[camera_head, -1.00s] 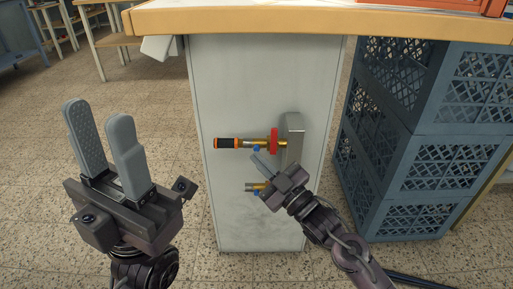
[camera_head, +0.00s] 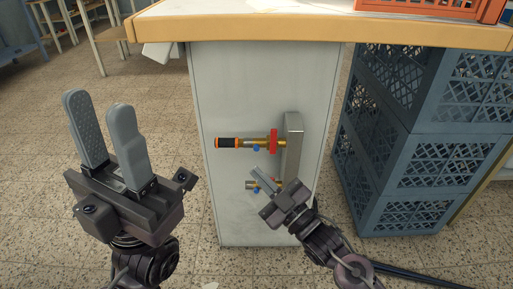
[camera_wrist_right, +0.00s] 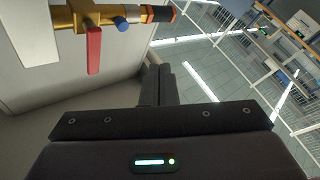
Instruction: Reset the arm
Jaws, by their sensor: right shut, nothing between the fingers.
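My left gripper (camera_head: 106,128) stands upright at the left of the head view, its two grey fingers apart with nothing between them. My right gripper (camera_head: 260,174) is in front of the white cabinet panel, just below the upper brass valve fitting, and its fingers are together and empty. In the right wrist view the right fingers (camera_wrist_right: 158,84) are side by side, below the red handle. The brass fitting (camera_head: 254,142) has a black and orange end, a blue knob and a red handle (camera_head: 274,141). A second brass fitting (camera_head: 252,185) is partly hidden behind the right gripper.
The white cabinet panel (camera_head: 240,85) carries a grey metal block (camera_head: 294,140). A wood-edged table top (camera_head: 300,27) overhangs it, with an orange crate (camera_head: 440,8) on top. Blue stacked crates (camera_head: 400,150) stand at the right. Speckled floor is open at the left.

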